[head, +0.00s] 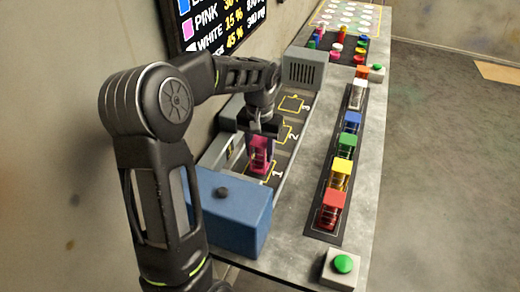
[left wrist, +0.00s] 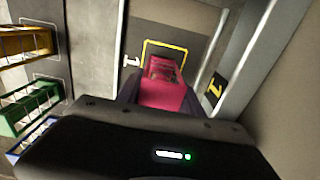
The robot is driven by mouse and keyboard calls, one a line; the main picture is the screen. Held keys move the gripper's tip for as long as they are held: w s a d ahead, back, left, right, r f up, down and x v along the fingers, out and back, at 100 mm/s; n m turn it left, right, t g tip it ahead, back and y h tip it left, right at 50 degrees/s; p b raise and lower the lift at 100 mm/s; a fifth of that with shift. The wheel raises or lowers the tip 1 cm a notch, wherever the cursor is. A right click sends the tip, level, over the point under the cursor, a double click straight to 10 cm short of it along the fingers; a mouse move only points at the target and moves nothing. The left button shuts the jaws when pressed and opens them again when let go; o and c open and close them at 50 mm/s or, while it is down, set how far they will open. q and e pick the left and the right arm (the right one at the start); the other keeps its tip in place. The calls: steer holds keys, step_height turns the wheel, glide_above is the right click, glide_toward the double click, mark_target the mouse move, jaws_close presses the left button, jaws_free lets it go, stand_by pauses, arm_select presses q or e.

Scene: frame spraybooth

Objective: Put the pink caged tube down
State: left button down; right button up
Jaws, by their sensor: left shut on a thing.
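The pink caged tube (head: 260,160) is upright between the fingers of my left gripper (head: 263,135), which is shut on it from above. In the head view it is at the yellow-outlined spot marked 1 (head: 277,176). In the left wrist view the pink tube (left wrist: 168,95) points down into a yellow square outline (left wrist: 181,46). I cannot tell whether its base touches the surface. The lower part of the outline is hidden behind the tube. My right gripper is not in view.
A blue box (head: 228,210) stands just in front of the spot. Spots 2 (head: 290,133) and 3 (head: 293,103) look empty. A dark rack (head: 322,236) on the right holds red, yellow, green, blue and white caged tubes. A green button (head: 343,264) is at the near edge.

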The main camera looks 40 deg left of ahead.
arm_select(q)
steer(key=shift+f, duration=0.15)
steer(key=c, duration=0.8)
jaws_free()
steer(key=shift+o, duration=0.2)
step_height(320, 180, up, 12)
steer(key=shift+r, duration=0.15)
